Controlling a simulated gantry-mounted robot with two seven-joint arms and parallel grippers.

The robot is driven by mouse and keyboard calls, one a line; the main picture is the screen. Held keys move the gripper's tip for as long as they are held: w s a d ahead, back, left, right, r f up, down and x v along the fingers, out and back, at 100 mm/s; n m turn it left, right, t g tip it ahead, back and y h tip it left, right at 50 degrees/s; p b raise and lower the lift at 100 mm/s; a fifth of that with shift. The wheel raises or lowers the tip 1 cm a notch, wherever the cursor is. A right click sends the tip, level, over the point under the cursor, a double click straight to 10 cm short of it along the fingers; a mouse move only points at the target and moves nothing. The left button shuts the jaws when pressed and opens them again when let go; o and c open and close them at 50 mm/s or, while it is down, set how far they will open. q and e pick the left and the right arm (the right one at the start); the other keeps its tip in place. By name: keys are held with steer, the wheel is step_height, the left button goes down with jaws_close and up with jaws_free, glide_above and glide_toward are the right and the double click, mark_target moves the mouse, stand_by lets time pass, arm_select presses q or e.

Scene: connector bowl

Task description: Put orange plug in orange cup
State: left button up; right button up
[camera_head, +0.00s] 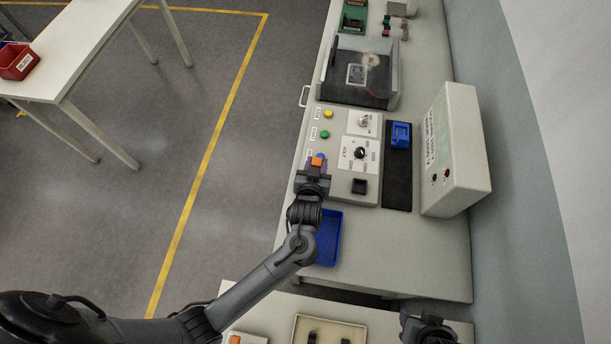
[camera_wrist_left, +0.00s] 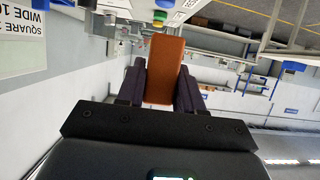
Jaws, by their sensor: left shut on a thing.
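My left gripper (camera_head: 316,170) is shut on an orange plug (camera_head: 317,162), over the lower left part of a control panel. In the left wrist view the orange block-shaped plug (camera_wrist_left: 164,68) stands between the two dark fingers (camera_wrist_left: 160,88) and sticks out beyond them. I cannot make out an orange cup for certain. A small orange thing (camera_head: 235,340) shows at the bottom edge, too cut off to identify. My right gripper (camera_head: 428,328) is dark and partly cut off at the bottom edge; its fingers are unclear.
The control panel (camera_head: 340,183) has yellow and green buttons, a knob and a black switch. A blue tray (camera_head: 328,240) lies below it. A blue connector (camera_head: 401,135) sits on a black mat, beside a tall white box (camera_head: 456,150).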

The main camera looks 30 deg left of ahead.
arm_select(q)
steer(key=shift+f, duration=0.65)
steer(key=shift+w+d+f, duration=0.1)
steer(key=shift+d+f, duration=0.1)
steer(key=shift+f, duration=2.1)
arm_select(e)
steer(key=shift+d+f, duration=0.25)
steer(key=shift+d, duration=0.1)
steer(key=shift+a, duration=0.1)
arm_select(q)
steer(key=shift+f, duration=0.15)
steer(key=o, duration=1)
